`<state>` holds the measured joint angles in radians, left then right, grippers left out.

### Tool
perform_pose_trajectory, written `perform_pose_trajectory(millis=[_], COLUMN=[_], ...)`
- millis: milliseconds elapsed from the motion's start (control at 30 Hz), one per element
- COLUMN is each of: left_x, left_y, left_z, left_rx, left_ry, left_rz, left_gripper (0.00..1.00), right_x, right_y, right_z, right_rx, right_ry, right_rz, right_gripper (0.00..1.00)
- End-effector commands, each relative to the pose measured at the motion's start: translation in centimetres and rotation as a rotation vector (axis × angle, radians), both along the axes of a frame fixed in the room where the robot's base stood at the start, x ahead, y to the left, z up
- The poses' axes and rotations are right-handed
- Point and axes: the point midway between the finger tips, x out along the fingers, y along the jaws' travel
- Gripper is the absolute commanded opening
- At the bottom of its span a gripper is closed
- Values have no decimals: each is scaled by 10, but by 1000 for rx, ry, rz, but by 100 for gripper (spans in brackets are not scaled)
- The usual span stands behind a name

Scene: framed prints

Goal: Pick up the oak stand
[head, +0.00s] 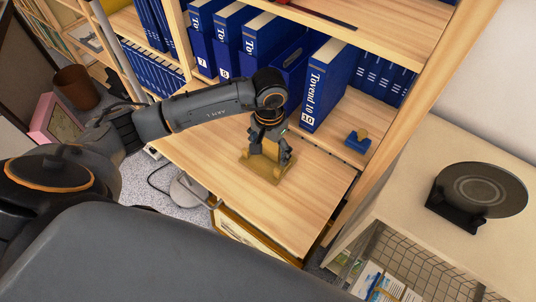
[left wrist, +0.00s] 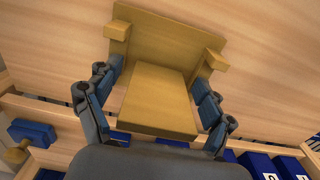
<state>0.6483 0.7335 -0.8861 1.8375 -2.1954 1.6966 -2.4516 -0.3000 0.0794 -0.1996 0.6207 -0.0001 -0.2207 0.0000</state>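The oak stand (head: 258,167) is a yellow-brown wooden piece with a flat plate, a central block and small side pegs. It rests on the light wooden desk top (head: 225,150). My left gripper (head: 271,150) is over it, pointing down, and partly hides it. In the left wrist view the stand's block (left wrist: 158,98) lies between the fingers of my left gripper (left wrist: 157,105). The fingers are apart, with a narrow gap visible on each side of the block. My right gripper is not in view.
Blue binders (head: 328,85) stand on the shelf just behind the stand. A blue block with a wooden knob (head: 358,140) sits right of them. A dark disc on a holder (head: 480,190) stands on the pale cabinet at right. The desk top around the stand is mostly bare.

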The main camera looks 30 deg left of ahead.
Motion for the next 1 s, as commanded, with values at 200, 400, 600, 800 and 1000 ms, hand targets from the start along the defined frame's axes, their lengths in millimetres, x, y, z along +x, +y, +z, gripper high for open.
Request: perform_pose_trajectory(millis=[200, 400, 600, 800, 1000], left_x=[0, 0, 1, 2, -22], left_y=[0, 0, 0, 1, -21], left_z=[0, 1, 4, 25, 68], left_rx=[0, 0, 0, 1, -2], left_ry=[0, 0, -1, -6, -7], left_rz=[0, 0, 0, 0, -7], left_gripper=[32, 19, 19, 19, 19], right_x=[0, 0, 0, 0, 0], right_y=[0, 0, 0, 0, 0], right_z=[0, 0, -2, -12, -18], right_rx=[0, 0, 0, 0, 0], right_ry=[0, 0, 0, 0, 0], right_rz=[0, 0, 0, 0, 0], right_gripper=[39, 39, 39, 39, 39])
